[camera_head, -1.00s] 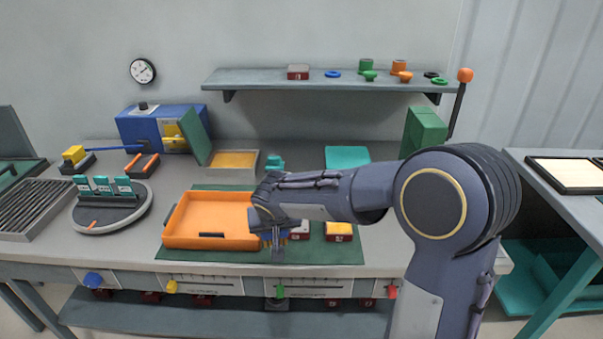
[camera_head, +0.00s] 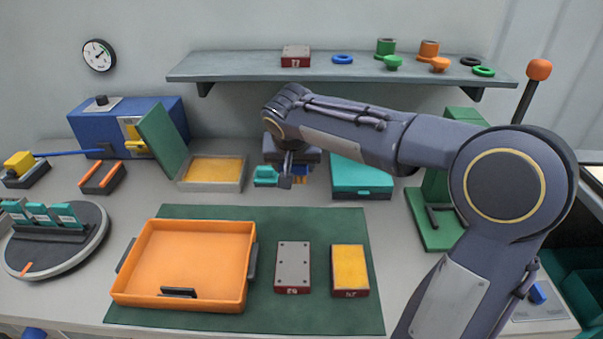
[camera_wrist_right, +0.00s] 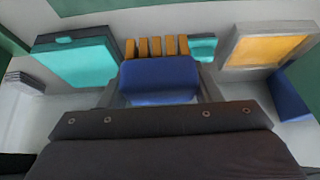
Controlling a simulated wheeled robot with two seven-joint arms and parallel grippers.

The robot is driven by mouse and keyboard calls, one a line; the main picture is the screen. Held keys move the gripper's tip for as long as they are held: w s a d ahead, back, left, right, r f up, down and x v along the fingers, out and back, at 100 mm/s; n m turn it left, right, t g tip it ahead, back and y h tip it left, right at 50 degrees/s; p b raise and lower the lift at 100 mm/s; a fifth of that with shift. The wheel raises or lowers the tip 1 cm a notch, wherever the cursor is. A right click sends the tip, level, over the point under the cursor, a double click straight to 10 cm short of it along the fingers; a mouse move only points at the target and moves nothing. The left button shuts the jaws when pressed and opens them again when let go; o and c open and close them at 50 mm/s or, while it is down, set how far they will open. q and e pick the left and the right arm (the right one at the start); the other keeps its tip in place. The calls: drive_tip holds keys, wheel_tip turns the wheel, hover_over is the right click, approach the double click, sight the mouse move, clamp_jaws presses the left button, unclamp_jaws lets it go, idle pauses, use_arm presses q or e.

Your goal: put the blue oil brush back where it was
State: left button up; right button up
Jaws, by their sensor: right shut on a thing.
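My right gripper (camera_head: 288,181) is shut on the blue oil brush (camera_head: 300,180), at the back of the bench. Much of the brush is hidden by the gripper in the head view. In the right wrist view the brush's blue block (camera_wrist_right: 158,80) sits between the fingers, with orange bristles (camera_wrist_right: 157,47) beyond it. A small teal holder (camera_head: 265,176) is just left of the gripper; it also shows in the wrist view (camera_wrist_right: 202,50). I cannot tell whether the brush touches the bench. My left gripper is out of view.
A yellow-filled tray (camera_head: 213,172) stands left of the gripper, a teal box (camera_head: 361,178) right. In front, a green mat (camera_head: 315,318) holds an orange tray (camera_head: 190,265), a grey-topped block (camera_head: 292,267) and a yellow-topped block (camera_head: 350,270). A shelf (camera_head: 340,68) hangs above.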

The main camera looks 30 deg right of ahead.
drive_tip(key=w+d+f+p, duration=0.1)
drive_tip(key=w+d+f, duration=0.1)
drive_tip(key=w, duration=0.1)
drive_tip(key=w+d+f, duration=0.3)
drive_tip(key=w, duration=0.1)
drive_tip(key=w+d+f+p, duration=0.1)
drive_tip(key=w+d+f, duration=0.2)
drive_tip(key=shift+w+f+p, duration=0.1)
drive_tip(key=shift+w+p, duration=0.15)
drive_tip(key=shift+p, duration=0.1)
drive_tip(key=shift+x, duration=0.85)
wheel_tip(320, 180, down, 3)
drive_tip(key=shift+w+d+f, duration=0.1)
drive_tip(key=shift+w+d, duration=0.05)
drive_tip(key=shift+w, duration=0.05)
drive_tip(key=shift+f, duration=0.15)
drive_tip(key=o, duration=0.9)
drive_tip(key=shift+o, duration=0.2)
